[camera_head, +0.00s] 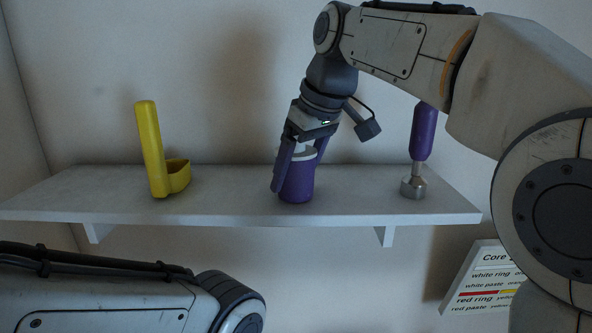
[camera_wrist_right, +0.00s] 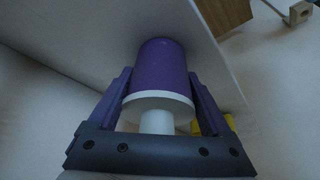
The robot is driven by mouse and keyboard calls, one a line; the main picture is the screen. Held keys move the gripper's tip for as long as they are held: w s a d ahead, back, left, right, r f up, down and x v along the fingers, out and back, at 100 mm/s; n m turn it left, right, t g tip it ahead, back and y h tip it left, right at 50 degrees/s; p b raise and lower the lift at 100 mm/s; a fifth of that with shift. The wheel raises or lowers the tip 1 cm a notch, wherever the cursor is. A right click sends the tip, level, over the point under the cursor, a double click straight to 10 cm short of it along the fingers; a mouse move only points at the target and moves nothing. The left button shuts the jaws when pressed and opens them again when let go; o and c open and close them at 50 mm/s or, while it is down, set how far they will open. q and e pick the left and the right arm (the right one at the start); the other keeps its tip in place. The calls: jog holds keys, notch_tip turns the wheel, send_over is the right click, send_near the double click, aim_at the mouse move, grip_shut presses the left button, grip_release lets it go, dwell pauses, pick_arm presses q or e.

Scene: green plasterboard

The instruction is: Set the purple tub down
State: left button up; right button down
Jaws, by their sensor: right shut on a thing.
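The purple tub (camera_head: 297,185) has a white top and is at the middle of the white shelf (camera_head: 236,205), near its front edge. My right gripper (camera_head: 293,181) comes down on it from above, shut on the tub with one finger on each side. In the right wrist view the tub (camera_wrist_right: 162,68) sits between the two fingers of the gripper (camera_wrist_right: 160,98), its white top towards the camera. The tub's base looks to be at the shelf surface; whether it touches is hard to tell. My left arm shows at the lower left, but its gripper is out of view.
A yellow holder with an upright handle (camera_head: 151,150) stands on the shelf's left part. A purple-handled tool with a metal end (camera_head: 423,135) stands at the right. A printed sign (camera_head: 484,283) is below the shelf at the right. Free shelf lies between these things.

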jog(key=shift+f, duration=0.2)
grip_release()
jog(key=shift+r, duration=0.1)
jog(key=shift+r, duration=0.2)
jog(key=p+v, duration=0.1)
jog(key=v, duration=1)
jog(key=shift+r, duration=0.35)
jog(key=shift+s+d, duration=0.1)
